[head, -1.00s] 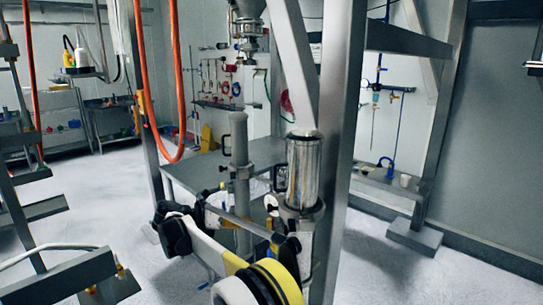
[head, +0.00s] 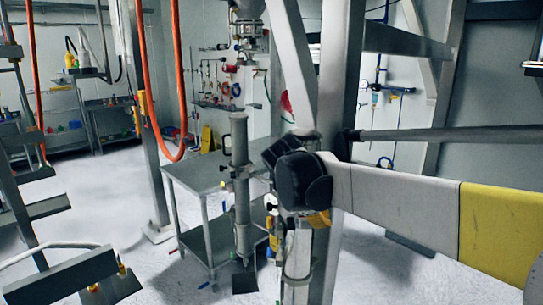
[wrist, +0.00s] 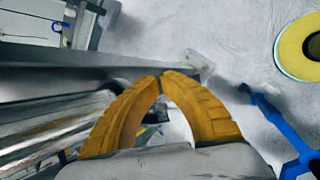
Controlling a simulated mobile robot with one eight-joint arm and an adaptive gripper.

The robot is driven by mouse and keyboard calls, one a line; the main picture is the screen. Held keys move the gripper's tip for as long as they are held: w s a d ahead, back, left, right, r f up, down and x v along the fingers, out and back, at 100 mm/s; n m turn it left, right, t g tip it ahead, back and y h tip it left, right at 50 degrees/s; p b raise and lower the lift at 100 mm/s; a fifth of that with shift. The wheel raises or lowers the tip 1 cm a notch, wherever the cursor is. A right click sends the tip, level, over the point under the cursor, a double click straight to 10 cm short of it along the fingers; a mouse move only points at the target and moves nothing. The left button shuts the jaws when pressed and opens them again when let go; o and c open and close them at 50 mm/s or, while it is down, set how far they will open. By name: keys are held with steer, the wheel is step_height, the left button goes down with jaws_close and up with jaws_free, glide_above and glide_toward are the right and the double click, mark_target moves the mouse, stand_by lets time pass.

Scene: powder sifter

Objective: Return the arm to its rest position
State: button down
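My gripper (wrist: 160,76) shows in the wrist view with its two yellow fingers arched together and their tips meeting. Nothing shows between the tips. A grey metal beam crosses just beyond the fingers, and a shiny steel cylinder (wrist: 45,125) lies to their left. In the head view my white arm, with its yellow band, reaches in from the right edge to a black joint in front of the steel post. The gripper cannot be clearly made out there.
A thick steel post (head: 345,75) stands close beside my arm. Behind it are a grey table (head: 192,172) and an upright grey tube (head: 241,190). An orange hose (head: 145,80) hangs at left. A blue object (wrist: 280,125) shows right of the fingers. Floor at left is open.

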steer(key=s+d+f+m+t+y, duration=0.1)
steer(key=s+d+f+m+y, duration=0.15)
steer(key=s+m, duration=0.45)
steer(key=s+d+f+m+y, duration=0.1)
steer(key=s+f+m, duration=0.25)
steer(key=s, duration=0.65)
steer(key=s+d+f+m+t+y, duration=0.1)
steer(key=s+d+f+m+y, duration=0.1)
steer(key=s+m, duration=0.55)
step_height(320, 180, down, 10)
steer(key=s+n+b, duration=0.1)
steer(key=b, duration=0.9)
steer(key=shift+s+d+f, duration=0.15)
steer(key=shift+s+f, duration=0.05)
